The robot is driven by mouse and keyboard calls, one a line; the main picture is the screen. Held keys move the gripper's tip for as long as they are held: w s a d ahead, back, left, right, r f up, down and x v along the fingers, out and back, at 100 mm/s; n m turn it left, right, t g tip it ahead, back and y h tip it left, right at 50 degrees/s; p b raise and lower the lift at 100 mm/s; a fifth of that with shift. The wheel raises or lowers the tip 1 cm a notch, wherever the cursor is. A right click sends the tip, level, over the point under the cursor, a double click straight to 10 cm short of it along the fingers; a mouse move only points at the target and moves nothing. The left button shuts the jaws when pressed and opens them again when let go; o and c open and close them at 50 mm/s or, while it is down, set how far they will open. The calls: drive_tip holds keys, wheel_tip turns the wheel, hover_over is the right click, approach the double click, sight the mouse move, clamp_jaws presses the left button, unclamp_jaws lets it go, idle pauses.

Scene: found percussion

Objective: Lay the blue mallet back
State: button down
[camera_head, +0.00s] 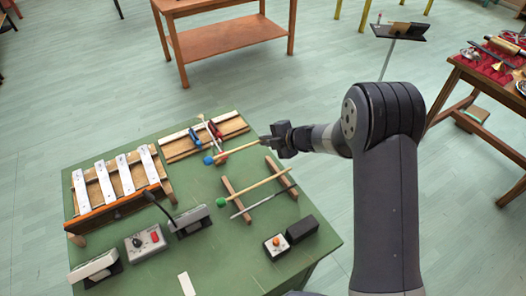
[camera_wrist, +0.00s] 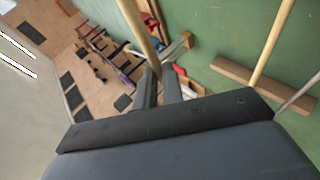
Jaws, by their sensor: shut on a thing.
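The blue mallet, with a blue head (camera_head: 208,160) and a pale wooden stick (camera_head: 240,149), is held by my gripper (camera_head: 268,144) above the green table. Its head points left, toward the wooden tool board. In the wrist view my gripper (camera_wrist: 160,84) is shut on the stick (camera_wrist: 141,35); the head is out of that view. Two wooden rest bars, the left one (camera_head: 229,186) and the right one (camera_head: 280,174), lie in front of my gripper. A green-headed mallet (camera_head: 221,202) and a thin metal rod (camera_head: 262,201) lie across them. One bar (camera_wrist: 232,74) shows in the wrist view.
A wooden board (camera_head: 180,149) with red- and blue-handled tools lies behind the mallet head. White metal bars (camera_head: 105,187) on a wooden frame stand at left. A black box (camera_head: 301,229) and small devices (camera_head: 147,240) stand near the front. The rests have bare length behind the green-headed mallet.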

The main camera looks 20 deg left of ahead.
wheel_tip(320, 180, down, 7)
drive_tip(key=s+b, duration=0.1)
drive_tip(key=b, duration=0.2)
drive_tip(key=shift+a+r+n+b, duration=0.2)
drive_tip(key=shift+a+n+b, duration=0.1)
drive_tip(key=shift+a+n, duration=0.15)
drive_tip(key=shift+g, duration=0.3)
wheel_tip(320, 180, down, 6)
drive_tip(key=b, duration=0.5)
drive_tip(key=shift+d+f, duration=0.1)
drive_tip(key=shift+f, duration=0.1)
drive_tip(key=shift+f+b, duration=0.3)
drive_tip(key=shift+b, duration=0.1)
